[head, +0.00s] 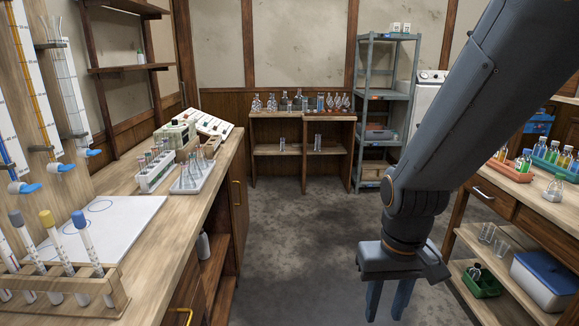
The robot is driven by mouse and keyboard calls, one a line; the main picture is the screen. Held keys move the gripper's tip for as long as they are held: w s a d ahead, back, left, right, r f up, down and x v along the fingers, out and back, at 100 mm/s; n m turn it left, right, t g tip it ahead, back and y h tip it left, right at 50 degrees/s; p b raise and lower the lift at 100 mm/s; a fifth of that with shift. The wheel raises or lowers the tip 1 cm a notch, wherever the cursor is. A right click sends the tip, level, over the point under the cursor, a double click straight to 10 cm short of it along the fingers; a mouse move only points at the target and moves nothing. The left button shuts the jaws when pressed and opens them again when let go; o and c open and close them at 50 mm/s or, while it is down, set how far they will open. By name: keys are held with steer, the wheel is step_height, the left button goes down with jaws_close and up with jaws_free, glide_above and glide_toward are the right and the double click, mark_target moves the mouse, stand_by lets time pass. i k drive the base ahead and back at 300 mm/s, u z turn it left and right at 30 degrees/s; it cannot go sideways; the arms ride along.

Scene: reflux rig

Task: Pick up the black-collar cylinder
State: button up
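I cannot single out a black-collar cylinder with certainty. Small clear upright cylinders stand on the back table's lower shelf (282,144), too small to show a collar color. Tall glass tubes (66,85) are held by dark clamps on the left wall panel. My gripper (389,303) points down over the floor at the right of the middle, its two fingers apart with nothing between them. It is away from all glassware.
The left bench bears a wooden rack (65,283) of capped tubes, a white mat (125,222) and tube racks. The right bench has an orange tray (510,171) and a flask (555,188). A grey shelf unit (384,95) stands at the back. The middle floor (295,240) is clear.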

mark_target(321, 95)
steer(key=i, duration=6.75)
steer(key=z, duration=1.15)
